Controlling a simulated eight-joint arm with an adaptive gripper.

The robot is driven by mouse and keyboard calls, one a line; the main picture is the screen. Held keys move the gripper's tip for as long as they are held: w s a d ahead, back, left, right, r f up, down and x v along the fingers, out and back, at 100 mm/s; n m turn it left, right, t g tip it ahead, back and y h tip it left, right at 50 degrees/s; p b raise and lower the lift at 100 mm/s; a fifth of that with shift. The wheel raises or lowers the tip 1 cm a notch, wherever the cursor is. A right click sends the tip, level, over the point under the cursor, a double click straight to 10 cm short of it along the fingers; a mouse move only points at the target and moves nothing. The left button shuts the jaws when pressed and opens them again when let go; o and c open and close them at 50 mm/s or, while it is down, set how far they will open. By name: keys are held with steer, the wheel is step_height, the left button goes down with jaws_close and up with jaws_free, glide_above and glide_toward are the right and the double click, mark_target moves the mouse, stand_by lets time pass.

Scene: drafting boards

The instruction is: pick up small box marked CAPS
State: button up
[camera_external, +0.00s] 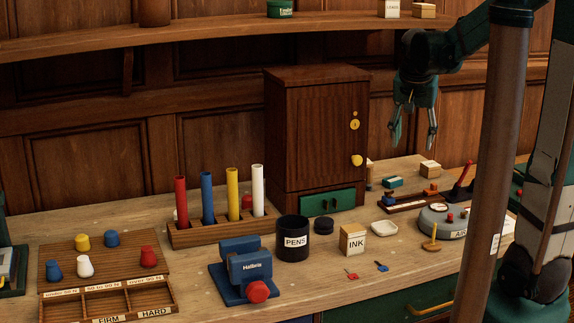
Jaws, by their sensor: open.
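I cannot read the word CAPS on any box here. A small pale wooden box (430,169) sits at the back right of the bench, below and right of my gripper; its marking is too small to read. Another pale box (369,170) is mostly hidden behind the cabinet's right edge. A small box (425,11) on the upper shelf also has an unreadable label. My gripper (412,146) hangs in the air right of the cabinet, fingers down, open and empty. It is apart from every box.
A tall brown cabinet (318,135) stands left of my gripper. A box marked INK (353,241), a black PENS cup (292,240) and a rack of coloured tubes (220,232) stand further forward. A grey round device (440,222) and a red-handled tool (463,175) are at right.

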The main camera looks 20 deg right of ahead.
steer(key=w+d+f+m+g+h+p, duration=0.1)
steer(key=w+d+f+m+g+p, duration=0.15)
steer(key=w+d+m+p, duration=0.45)
steer(key=m+g+h+p, duration=0.1)
steer(key=m+p, duration=0.1)
glide_toward(429, 164)
steer(key=x, duration=0.2)
steer(key=shift+w+d+f, duration=0.1)
steer(key=shift+w+f, duration=0.05)
steer(key=shift+f, duration=0.05)
steer(key=shift+x, duration=1.3)
steer(key=shift+x, duration=2.6)
steer(key=shift+c, duration=0.5)
